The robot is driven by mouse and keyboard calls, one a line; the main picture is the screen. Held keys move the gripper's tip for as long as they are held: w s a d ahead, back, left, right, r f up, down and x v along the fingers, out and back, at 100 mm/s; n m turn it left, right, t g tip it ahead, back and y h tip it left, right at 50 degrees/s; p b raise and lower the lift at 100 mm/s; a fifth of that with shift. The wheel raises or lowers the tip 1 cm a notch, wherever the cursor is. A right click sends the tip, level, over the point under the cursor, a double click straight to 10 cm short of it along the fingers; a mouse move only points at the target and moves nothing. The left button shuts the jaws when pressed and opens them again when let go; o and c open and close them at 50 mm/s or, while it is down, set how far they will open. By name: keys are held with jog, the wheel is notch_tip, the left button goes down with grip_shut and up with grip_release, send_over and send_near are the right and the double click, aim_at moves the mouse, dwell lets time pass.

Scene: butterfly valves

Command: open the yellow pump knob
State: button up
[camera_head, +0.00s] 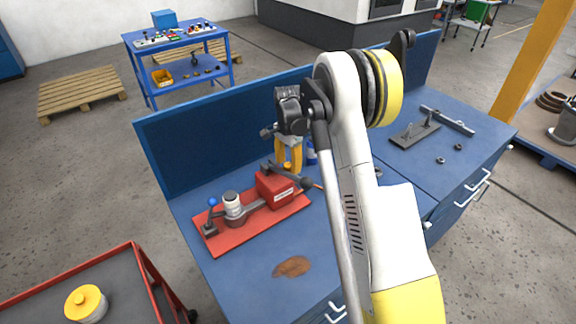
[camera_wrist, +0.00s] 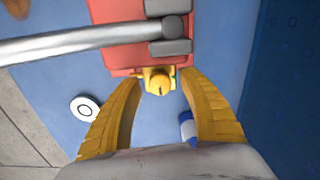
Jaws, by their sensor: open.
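The yellow knob (camera_wrist: 158,82) sits at the end of the red pump body (camera_wrist: 118,62) in the wrist view. My gripper (camera_wrist: 160,77) is open, with one yellow finger on each side of the knob. A gap shows between the knob and each finger, and nothing is held. Whether the fingers are at the knob's height is hard to tell. In the head view, the red pump (camera_head: 272,188) lies on its red base plate on the blue workbench, and my gripper (camera_head: 288,170) points down behind it. The knob is hard to make out there.
A grey bar (camera_wrist: 75,45) crosses over the pump in the wrist view. A white ring (camera_wrist: 84,108) and a blue-and-white object (camera_wrist: 187,127) are near the fingers. The bench's blue back panel (camera_head: 205,140) stands close behind. The bench front, around a brown stain (camera_head: 292,266), is clear.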

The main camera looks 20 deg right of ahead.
aim_at(288, 164)
grip_shut()
dwell(1.3)
grip_release()
jog(key=shift+r, duration=0.1)
notch_tip(288, 164, up, 12)
dwell(0.4)
